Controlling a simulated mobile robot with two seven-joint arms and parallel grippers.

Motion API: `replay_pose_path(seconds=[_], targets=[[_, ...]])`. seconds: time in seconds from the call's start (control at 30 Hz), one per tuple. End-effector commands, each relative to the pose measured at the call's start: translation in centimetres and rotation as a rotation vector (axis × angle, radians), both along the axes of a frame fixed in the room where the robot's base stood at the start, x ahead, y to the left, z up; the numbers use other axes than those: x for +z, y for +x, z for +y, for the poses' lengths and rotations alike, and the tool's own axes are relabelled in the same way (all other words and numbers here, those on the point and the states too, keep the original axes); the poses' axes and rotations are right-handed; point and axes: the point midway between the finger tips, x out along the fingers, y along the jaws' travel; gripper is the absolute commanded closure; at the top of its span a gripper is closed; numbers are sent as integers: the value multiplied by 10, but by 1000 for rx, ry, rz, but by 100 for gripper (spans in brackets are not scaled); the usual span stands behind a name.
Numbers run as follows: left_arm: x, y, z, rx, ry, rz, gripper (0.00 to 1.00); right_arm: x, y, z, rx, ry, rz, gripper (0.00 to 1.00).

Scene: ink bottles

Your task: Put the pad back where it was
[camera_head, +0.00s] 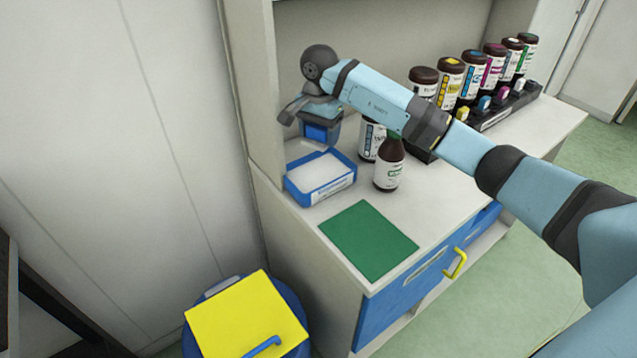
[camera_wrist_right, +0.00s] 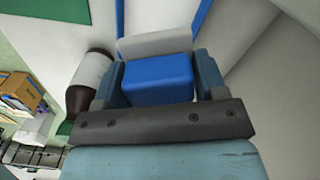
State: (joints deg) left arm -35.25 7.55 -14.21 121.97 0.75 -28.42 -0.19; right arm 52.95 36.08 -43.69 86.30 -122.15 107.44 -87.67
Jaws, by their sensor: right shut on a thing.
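My right gripper (camera_head: 321,120) is shut on a pad with a blue body (camera_head: 318,132). In the right wrist view the blue pad (camera_wrist_right: 157,80) sits between the two fingers (camera_wrist_right: 157,84), with a pale grey layer at its far side. The gripper holds the pad over the back of a blue-rimmed tray (camera_head: 294,187) with a white inside. In the right wrist view the tray's blue rim (camera_wrist_right: 203,17) and white inside show beyond the pad. The gap between pad and tray is hard to judge. My left gripper is out of view.
A brown bottle (camera_head: 388,172) stands close right of the tray, with another behind it. Several ink bottles and a black rack (camera_head: 497,115) stand farther right. A green mat (camera_head: 368,240) lies bare in front. A yellow-lidded blue bin (camera_head: 246,315) stands below.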

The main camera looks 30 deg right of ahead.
Motion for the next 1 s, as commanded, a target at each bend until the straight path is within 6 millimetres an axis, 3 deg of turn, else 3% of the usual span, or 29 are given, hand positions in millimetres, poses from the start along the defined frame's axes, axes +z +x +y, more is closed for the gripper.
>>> replay_pose_path(seconds=[0.2,0.47,0.67,1.0], targets=[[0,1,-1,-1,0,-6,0,-41,0,1,-6,2,5,57],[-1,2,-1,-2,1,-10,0,-64,0,1,-3,1,2,57],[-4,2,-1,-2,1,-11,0,-93,-1,0,-3,1,5,57],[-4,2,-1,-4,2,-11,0,-98,0,0,-3,-1,1,57]])
